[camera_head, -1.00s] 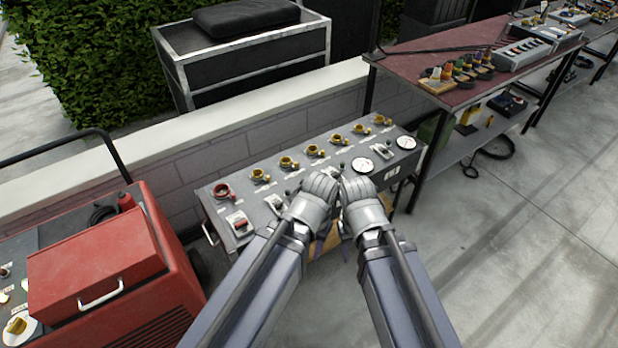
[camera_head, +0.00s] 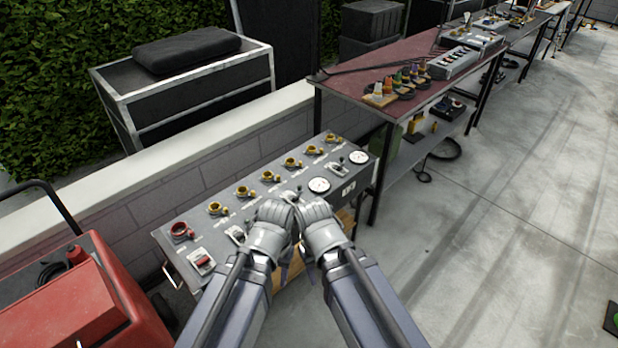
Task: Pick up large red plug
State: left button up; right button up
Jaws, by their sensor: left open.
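I cannot pick out a large red plug for certain. A row of coloured plugs (camera_head: 388,86) stands on the red-topped table, too small to tell each apart. A red round socket (camera_head: 181,231) sits at the left end of the grey control panel (camera_head: 215,240), left of several yellow sockets (camera_head: 243,191). My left gripper (camera_head: 273,212) and my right gripper (camera_head: 313,212) are side by side in front of the panel's near edge, hiding part of it. The left is open and I see nothing in it. The right's fingers are too small and overlapped to read.
The red-topped table (camera_head: 420,50) stands at the upper right, with a lower shelf (camera_head: 405,150). A red machine (camera_head: 75,310) is at the lower left. A low wall (camera_head: 190,150) runs behind the panel.

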aim_at(76, 255)
jog(key=u, duration=1.7)
